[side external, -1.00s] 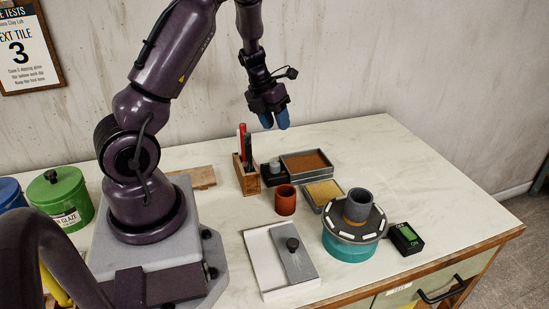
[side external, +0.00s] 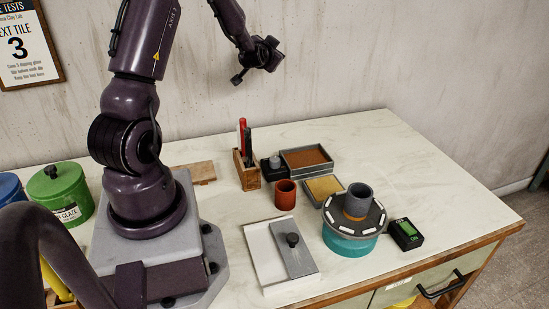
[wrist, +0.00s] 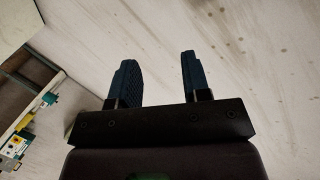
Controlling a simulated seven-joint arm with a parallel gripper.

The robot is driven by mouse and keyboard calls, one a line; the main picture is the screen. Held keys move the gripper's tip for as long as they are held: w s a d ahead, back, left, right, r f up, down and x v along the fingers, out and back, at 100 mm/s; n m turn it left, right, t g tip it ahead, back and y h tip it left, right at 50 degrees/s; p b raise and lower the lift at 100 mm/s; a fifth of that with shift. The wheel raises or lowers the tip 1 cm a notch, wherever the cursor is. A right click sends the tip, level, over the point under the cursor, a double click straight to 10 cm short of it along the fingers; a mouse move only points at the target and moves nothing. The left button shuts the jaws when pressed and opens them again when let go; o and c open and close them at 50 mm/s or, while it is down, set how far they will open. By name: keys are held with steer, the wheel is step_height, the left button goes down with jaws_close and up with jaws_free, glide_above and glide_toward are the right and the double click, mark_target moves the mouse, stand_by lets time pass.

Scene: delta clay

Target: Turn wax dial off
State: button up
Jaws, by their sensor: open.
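A small black box with a round grey knob (side external: 274,163) on top stands on the table, right of the wooden tool holder. It looks like the wax dial, but I cannot read any label or its setting. My gripper (side external: 266,54) is high above the back of the table, well away from the box, against the wall. In the wrist view my gripper (wrist: 155,58) has two blue fingers apart with nothing between them. The wrist view shows mostly bare wall, and the knob is not in it.
A tool holder (side external: 240,176), brown tray (side external: 306,148), yellow sponge tray (side external: 334,200) and terracotta cup (side external: 285,195) crowd around the knob. A turntable (side external: 348,243) carries a grey cylinder, beside a green-lit switch box (side external: 406,234). A white tray (side external: 258,262) lies in front. The back right is clear.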

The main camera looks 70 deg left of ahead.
steer(key=s+f+n+g+h, duration=0.1)
steer(key=s+f+n+g, duration=0.2)
steer(key=s+n+g, duration=0.5)
steer(key=n+h, duration=1.2)
steer(key=n, duration=0.7)
glide_toward(274, 159)
step_height(274, 159, down, 10)
steer(key=shift+a+r, duration=0.15)
steer(key=shift+r, duration=0.05)
steer(key=c, duration=0.7)
steer(key=shift+o, duration=0.2)
